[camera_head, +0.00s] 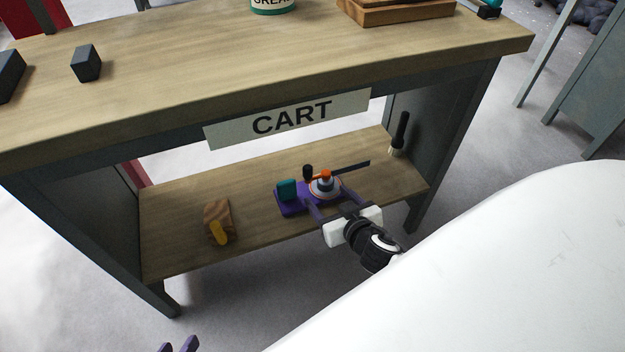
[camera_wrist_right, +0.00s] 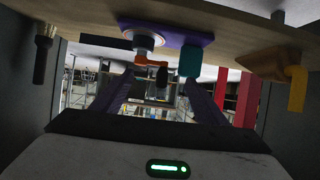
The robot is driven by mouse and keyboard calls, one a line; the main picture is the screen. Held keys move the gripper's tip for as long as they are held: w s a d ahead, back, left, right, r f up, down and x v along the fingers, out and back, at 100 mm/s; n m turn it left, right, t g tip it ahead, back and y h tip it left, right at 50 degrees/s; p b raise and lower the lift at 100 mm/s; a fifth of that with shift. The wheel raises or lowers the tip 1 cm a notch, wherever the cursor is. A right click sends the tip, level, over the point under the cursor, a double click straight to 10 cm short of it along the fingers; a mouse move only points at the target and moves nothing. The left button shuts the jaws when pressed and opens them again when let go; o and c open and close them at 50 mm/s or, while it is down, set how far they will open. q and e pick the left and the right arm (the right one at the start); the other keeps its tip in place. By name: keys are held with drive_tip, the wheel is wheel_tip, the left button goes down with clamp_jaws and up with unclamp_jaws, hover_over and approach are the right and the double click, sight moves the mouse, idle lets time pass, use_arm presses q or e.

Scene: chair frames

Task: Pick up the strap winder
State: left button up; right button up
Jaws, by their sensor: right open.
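The strap winder has a purple base (camera_head: 291,207) with a teal block (camera_head: 287,190), a grey and orange reel (camera_head: 325,183) and a black-knobbed crank. It sits on the cart's lower shelf. In the right wrist view the picture is upside down, and the purple base (camera_wrist_right: 178,30), teal block and orange crank (camera_wrist_right: 150,62) show at the top. My right gripper (camera_head: 328,205) is open at the front edge of the winder, its fingers pointing towards it with nothing between them. Only the fingertips of my left gripper (camera_head: 179,345) show at the bottom edge, apart and empty, away from the winder.
A wooden block with a yellow part (camera_head: 218,222) lies left on the lower shelf (camera_head: 170,240). A black-handled brush (camera_head: 400,135) stands at its right end. The cart's top (camera_head: 250,60) overhangs the shelf, with the sign board (camera_head: 290,117) at its front. Side panels bound both ends.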

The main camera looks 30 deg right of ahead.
sight(316, 175)
drive_tip(key=shift+t+h, duration=0.3)
drive_tip(key=b+x, duration=0.1)
drive_tip(key=x, duration=0.3)
drive_tip(key=d+b+x, duration=0.1)
drive_tip(key=b+x, duration=0.1)
drive_tip(key=x, duration=0.2)
drive_tip(key=shift+s+d+f, duration=0.15)
drive_tip(key=b+x, duration=0.1)
drive_tip(key=x, duration=0.2)
drive_tip(key=shift+w+f, duration=0.15)
drive_tip(key=shift+w, duration=0.1)
drive_tip(key=shift+w+d+f+b, duration=0.1)
drive_tip(key=shift+w+d+b, duration=0.1)
drive_tip(key=shift+w+b, duration=0.25)
use_arm(q)
drive_tip(key=d, duration=0.1)
drive_tip(key=r+h, duration=0.1)
drive_tip(key=d+t, duration=0.1)
drive_tip(key=shift+w+d+r+h, duration=0.3)
drive_tip(key=shift+d+h, duration=0.05)
drive_tip(key=shift+h, duration=0.05)
use_arm(e)
drive_tip(key=shift+m, duration=0.3)
drive_tip(key=c, duration=1.3)
drive_tip(key=shift+w, duration=0.1)
drive_tip(key=shift+c, duration=0.9)
